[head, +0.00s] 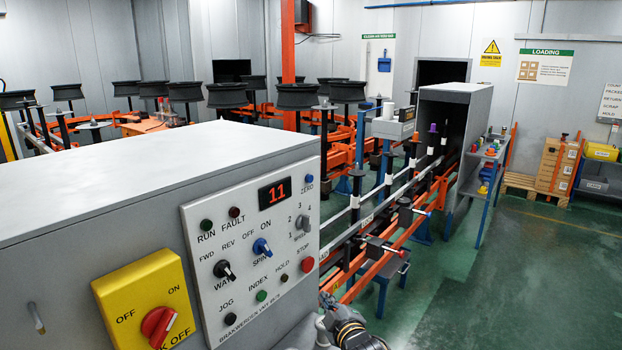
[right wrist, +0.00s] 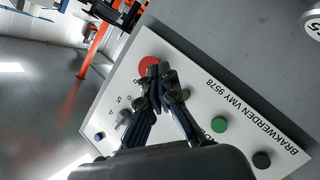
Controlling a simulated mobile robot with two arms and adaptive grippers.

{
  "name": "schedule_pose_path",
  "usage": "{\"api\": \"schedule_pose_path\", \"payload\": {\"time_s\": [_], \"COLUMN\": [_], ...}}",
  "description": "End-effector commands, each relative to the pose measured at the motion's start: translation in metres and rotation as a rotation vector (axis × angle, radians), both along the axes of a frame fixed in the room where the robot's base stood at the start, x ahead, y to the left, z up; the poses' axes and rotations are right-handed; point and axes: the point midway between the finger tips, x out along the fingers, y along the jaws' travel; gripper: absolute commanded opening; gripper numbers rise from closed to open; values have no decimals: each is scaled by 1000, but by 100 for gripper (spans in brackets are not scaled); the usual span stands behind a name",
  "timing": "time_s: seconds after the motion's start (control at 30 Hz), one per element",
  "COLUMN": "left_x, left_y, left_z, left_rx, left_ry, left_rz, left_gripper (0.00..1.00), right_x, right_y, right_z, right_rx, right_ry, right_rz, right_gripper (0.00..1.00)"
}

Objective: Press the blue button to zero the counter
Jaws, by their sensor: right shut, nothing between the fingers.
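The blue button (head: 309,179), labelled ZERO, is at the upper right of the white control panel (head: 236,262). It also shows in the right wrist view as a small blue cap (right wrist: 99,136) at the panel's edge, left of my fingers. The counter (head: 274,193) reads 11 in red digits; my gripper hides it in the wrist view. My right gripper (right wrist: 154,74) is shut and empty, with its tips overlapping the edge of the red STOP button (right wrist: 149,64) in that view. In the head view my right gripper (head: 328,301) is low, beside the panel's lower right corner. My left gripper is out of view.
The panel also carries a blue switch (head: 261,247), a black knob (head: 225,271), a grey selector (head: 303,223) and a green INDEX button (head: 261,295). A yellow plate with a red rotary switch (head: 158,326) is to the left. A conveyor rail (head: 400,231) runs behind the cabinet.

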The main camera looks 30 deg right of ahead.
Motion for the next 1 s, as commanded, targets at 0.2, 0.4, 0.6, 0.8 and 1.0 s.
{"api": "schedule_pose_path", "payload": {"time_s": [0.2, 0.4, 0.6, 0.8, 1.0], "left_x": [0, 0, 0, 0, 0], "left_y": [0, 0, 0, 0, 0], "left_z": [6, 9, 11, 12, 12], "left_rx": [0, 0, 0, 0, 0], "left_ry": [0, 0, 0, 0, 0], "left_rz": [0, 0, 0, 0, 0], "left_gripper": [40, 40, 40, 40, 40], "right_x": [25, 30, 25, 23, 22], "right_y": [-34, -60, -76, -80, -80], "right_z": [107, 194, 247, 263, 263], "right_rx": [-185, -346, -450, -484, -484], "right_ry": [-215, -384, -485, -516, -517], "right_rz": [-29, -81, -129, -147, -146], "right_gripper": [0, 0, 0, 0, 0]}}
